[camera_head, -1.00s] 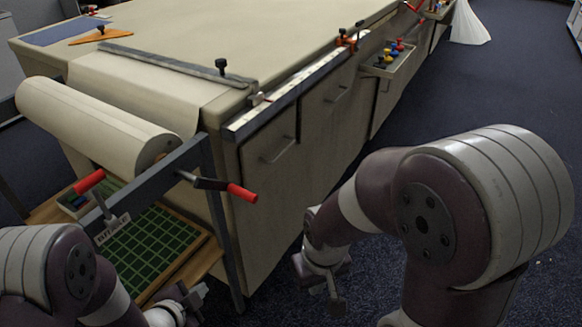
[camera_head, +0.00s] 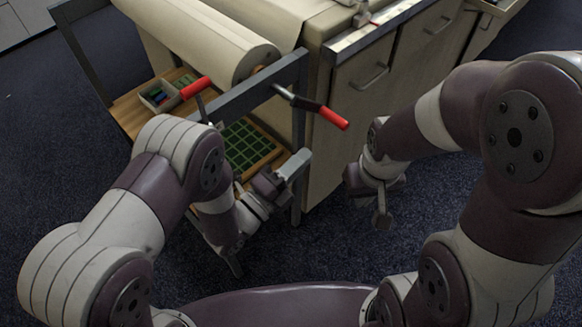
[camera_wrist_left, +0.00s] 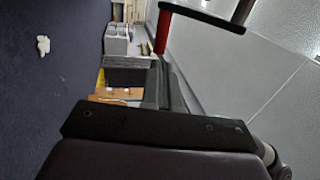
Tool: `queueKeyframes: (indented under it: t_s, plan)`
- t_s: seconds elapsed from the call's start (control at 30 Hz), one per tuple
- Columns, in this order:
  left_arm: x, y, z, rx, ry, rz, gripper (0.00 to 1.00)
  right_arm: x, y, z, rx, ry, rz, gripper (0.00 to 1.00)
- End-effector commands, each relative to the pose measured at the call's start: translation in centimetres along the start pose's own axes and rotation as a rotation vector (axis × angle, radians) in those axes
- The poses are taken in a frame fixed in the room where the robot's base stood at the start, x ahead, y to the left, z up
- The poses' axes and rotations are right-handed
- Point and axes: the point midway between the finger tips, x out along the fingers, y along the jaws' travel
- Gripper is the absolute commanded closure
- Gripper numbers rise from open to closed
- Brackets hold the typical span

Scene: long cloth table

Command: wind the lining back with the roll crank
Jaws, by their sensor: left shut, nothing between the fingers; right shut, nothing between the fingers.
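The roll crank (camera_head: 331,117) has a red grip and a dark shank and sticks out to the right from the frame end beside the pale lining roll (camera_head: 215,42). My left gripper (camera_head: 298,162) is shut and empty, below the crank and apart from it in the head view. In the left wrist view a red grip (camera_wrist_left: 163,32) shows near the top with a dark bar beside it; I cannot tell which handle it is. My right gripper (camera_head: 382,216) is shut and empty, hanging to the right of the table. Part of the lining is cut off by the picture's top.
Below lie a green gridded tray (camera_head: 245,148) and a small box (camera_head: 160,95) on a wooden shelf. Drawer fronts (camera_head: 370,95) flank the right side. Blue carpet is clear around.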

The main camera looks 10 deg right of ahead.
Motion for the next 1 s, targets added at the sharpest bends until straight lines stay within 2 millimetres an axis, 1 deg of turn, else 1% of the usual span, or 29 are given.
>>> queueKeyframes:
  t_s: [0.03, 0.2, 0.3, 0.4, 0.57, 0.87, 1.0]
  plan:
    - [1.1, 0.1, -0.1, -0.001, 0.004, -0.002, 1.0, 0.2, 0.0, 0.0, 0.0, 0.0, 0.0, 1.0]
    - [4.6, 0.1, -0.1, -0.001, 0.002, -0.002, 1.0, 0.7, 0.0, 0.1, 0.0, 0.0, 0.0, 1.0]
    - [6.1, 0.1, 0.0, -0.002, 0.0, -0.002, 1.0, 0.9, 0.0, 0.1, 0.0, 0.0, 0.0, 1.0]
    - [7.1, 0.1, 0.0, -0.002, 0.0, -0.001, 1.0, 1.0, 0.0, 0.1, 0.0, 0.0, 0.0, 1.0]
    - [7.8, 0.0, 0.0, -0.002, -0.001, 0.001, 1.0, 1.1, 0.0, 0.1, 0.0, 0.0, 0.0, 1.0]
    - [7.8, 0.0, 0.0, -0.002, -0.001, 0.0, 1.0, 1.1, 0.0, 0.1, 0.0, 0.0, 0.0, 1.0]
    - [7.9, 0.2, 0.0, -0.002, -0.001, -0.014, 1.0, 1.7, 0.0, 0.2, 0.0, 0.0, 0.0, 1.0]
